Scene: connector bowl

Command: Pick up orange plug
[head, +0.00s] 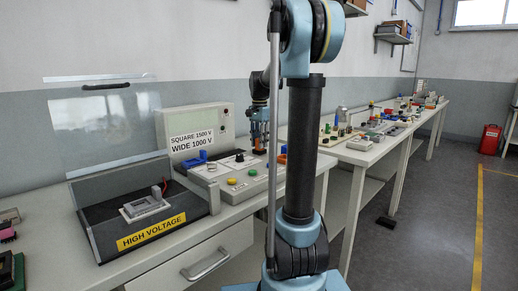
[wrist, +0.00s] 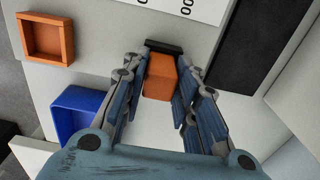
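An orange plug (wrist: 160,77) shows between the two fingers of my gripper (wrist: 162,72) in the wrist view, close to both fingertips. Whether the pads touch it, or a thin gap is left, I cannot tell. In the head view my gripper (head: 260,133) points down over the grey panel box, and the orange plug (head: 259,148) shows small at its fingertips. I cannot tell whether the plug rests on something or hangs free. A dark bar lies just beyond it in the wrist view.
An orange square holder (wrist: 47,40) and a blue holder (wrist: 82,117) lie left of the plug in the wrist view. The panel box (head: 235,183) has coloured buttons. A labelled tray (head: 152,240) stands on the bench at left. My arm hides part of the bench.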

